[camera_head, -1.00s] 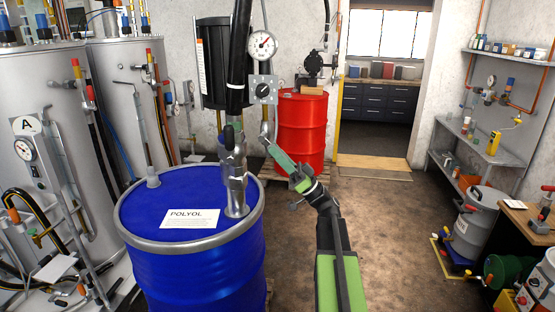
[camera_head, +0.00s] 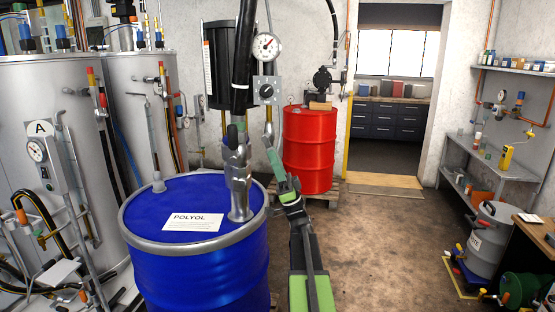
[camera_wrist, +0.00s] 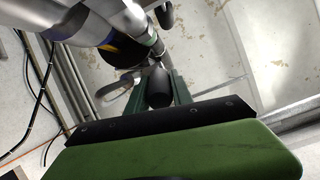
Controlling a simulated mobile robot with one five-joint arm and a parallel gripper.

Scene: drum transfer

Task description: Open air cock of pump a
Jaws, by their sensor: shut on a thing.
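The pump with a black cylinder (camera_head: 221,62) stands over the blue drum labelled POLYOL (camera_head: 190,270). A round gauge (camera_head: 267,46) and a grey panel with a dark knob (camera_head: 266,90) are beside the pump's black hose. My gripper (camera_head: 269,138) reaches up just below this panel. In the wrist view my gripper (camera_wrist: 158,86) is shut on a black rounded handle end (camera_wrist: 157,88), which sits between its green fingers. Grey metal pipework shows just beyond the handle. I cannot tell from the head view how the handle joins the air line, as it is small and partly hidden.
A red drum (camera_head: 309,150) on a pallet stands behind my arm, with a dark pump on top. Tall grey tanks (camera_head: 57,105) with hoses and valves fill the left. Shelves and a workbench (camera_head: 538,240) line the right. The middle floor is clear.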

